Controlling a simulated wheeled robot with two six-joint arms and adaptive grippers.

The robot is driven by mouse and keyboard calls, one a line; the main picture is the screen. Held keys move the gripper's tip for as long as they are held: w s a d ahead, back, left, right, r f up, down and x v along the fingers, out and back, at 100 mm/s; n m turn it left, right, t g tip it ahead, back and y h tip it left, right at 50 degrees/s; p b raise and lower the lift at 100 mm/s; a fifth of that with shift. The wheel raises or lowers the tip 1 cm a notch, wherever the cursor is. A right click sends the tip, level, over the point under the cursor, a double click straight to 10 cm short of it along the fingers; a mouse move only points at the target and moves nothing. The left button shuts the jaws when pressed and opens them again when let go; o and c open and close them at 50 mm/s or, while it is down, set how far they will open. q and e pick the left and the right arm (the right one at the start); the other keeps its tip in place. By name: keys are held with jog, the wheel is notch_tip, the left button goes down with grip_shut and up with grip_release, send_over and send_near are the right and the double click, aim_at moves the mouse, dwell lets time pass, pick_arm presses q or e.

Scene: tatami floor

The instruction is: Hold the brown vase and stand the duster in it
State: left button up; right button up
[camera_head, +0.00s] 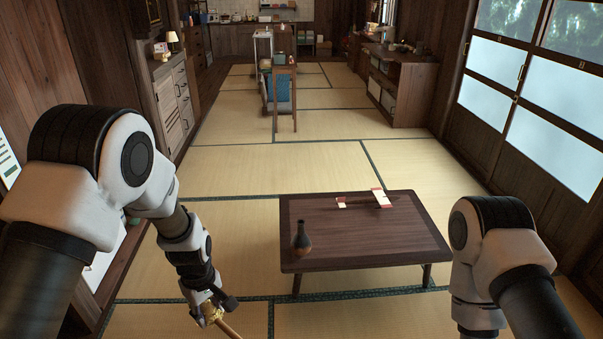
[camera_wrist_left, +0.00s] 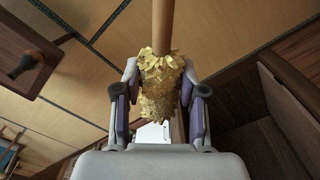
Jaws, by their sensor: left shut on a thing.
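The brown vase (camera_head: 302,240) stands upright at the left end of the low dark table (camera_head: 370,253). It also shows at the left edge of the left wrist view (camera_wrist_left: 25,65). My left gripper (camera_head: 215,303) is shut on the duster (camera_head: 228,328), left of the table and apart from the vase. In the left wrist view my fingers (camera_wrist_left: 160,95) close around the duster's gold, ruffled head (camera_wrist_left: 160,75), and its plain wooden handle points away from the gripper. The far end of the handle is cut off in both views. My right gripper is below the head view's frame.
Red and white papers and a thin dark item (camera_head: 362,200) lie at the table's back. Wooden cabinets (camera_head: 176,108) line the left wall. A stand with blue cloth (camera_head: 280,92) is far back. Open tatami (camera_head: 250,170) lies around the table.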

aim_at(211, 319)
pick_arm(q)
jog(key=m, duration=0.2)
jog(key=r+m, duration=0.1)
jog(key=m, duration=0.1)
jog(key=s+d+r+m, duration=0.1)
jog(key=shift+r+m, duration=0.25)
jog(key=shift+m, duration=0.15)
jog(key=m, duration=0.2)
jog(key=s+m, duration=0.1)
jog(key=m, duration=0.1)
jog(key=shift+s, duration=0.2)
